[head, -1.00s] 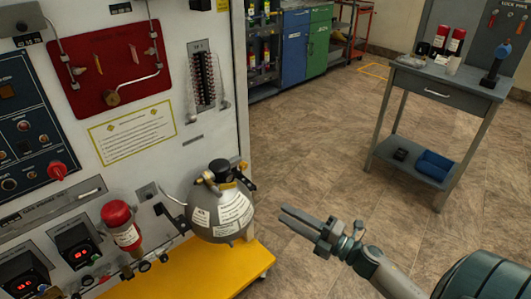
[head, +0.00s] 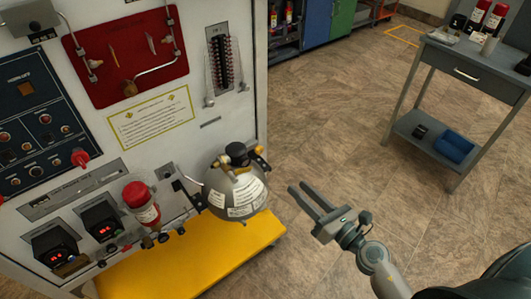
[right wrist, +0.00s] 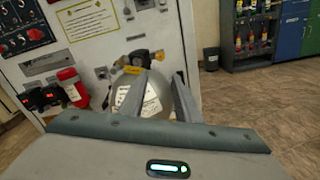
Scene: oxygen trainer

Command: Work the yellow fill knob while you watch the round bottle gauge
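The round grey bottle (head: 235,190) with white labels is mounted at the lower right of the white panel. A black fitting (head: 238,154) sits on its top; no gauge face can be read. Small yellow knobs flank it, one on the right (head: 262,163) and one on the left (head: 218,161); I cannot tell which is the fill knob. My right gripper (head: 298,187) is open and empty, right of the bottle and apart from it. In the right wrist view its fingers (right wrist: 162,75) point towards the bottle (right wrist: 150,98). My left gripper is out of view.
A yellow platform (head: 190,262) juts out below the bottle. A red cylinder (head: 141,203) stands on the panel left of it. A grey side table (head: 470,75) with bottles is at the upper right. The tiled floor between is clear.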

